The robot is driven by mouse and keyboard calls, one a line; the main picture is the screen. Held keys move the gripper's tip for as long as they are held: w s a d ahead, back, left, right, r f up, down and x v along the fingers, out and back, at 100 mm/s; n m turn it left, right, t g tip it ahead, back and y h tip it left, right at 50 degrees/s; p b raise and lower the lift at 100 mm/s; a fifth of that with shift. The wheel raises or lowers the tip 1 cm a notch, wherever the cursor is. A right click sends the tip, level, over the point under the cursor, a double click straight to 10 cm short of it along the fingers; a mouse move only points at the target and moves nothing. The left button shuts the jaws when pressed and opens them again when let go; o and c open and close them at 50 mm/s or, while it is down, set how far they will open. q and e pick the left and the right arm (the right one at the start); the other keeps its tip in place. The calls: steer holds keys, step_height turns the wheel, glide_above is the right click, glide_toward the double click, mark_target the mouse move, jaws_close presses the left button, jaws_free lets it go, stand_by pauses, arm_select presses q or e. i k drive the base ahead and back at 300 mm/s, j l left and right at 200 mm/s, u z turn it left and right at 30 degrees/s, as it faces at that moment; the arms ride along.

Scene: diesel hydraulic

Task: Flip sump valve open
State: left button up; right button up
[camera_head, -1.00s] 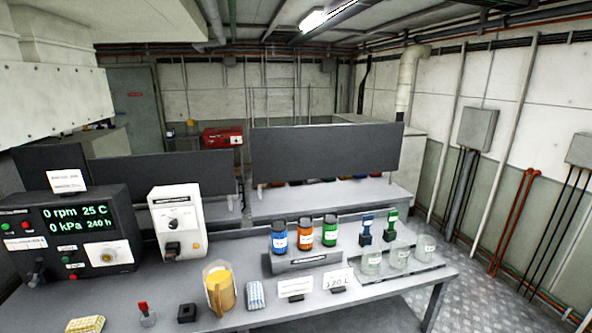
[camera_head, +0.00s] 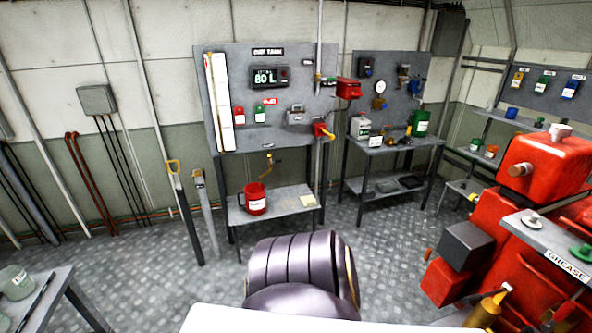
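No part is clearly labelled as the sump valve, so I cannot tell which fitting it is. A small brass valve or tap (camera_head: 270,160) hangs under the grey wall panel (camera_head: 225,75), above a red jug (camera_head: 255,198) on a low bench. A red fitting with a yellow handle (camera_head: 323,131) sits at the panel's lower right corner. The lever positions are too small to read. Neither of my grippers is in view.
The panel has a display (camera_head: 270,76) reading 80 L. A second bench (camera_head: 390,147) holds cans and bottles. A big red machine (camera_head: 500,230) stands at the right. A workbench corner (camera_head: 50,285) shows at lower left. Open plate floor (camera_head: 150,255) lies between.

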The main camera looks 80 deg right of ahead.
mark_target(565, 310)
steer(key=z, duration=2.35)
steer(key=k+z, duration=0.1)
steer(key=z, duration=2.25)
steer(key=k+l, duration=0.05)
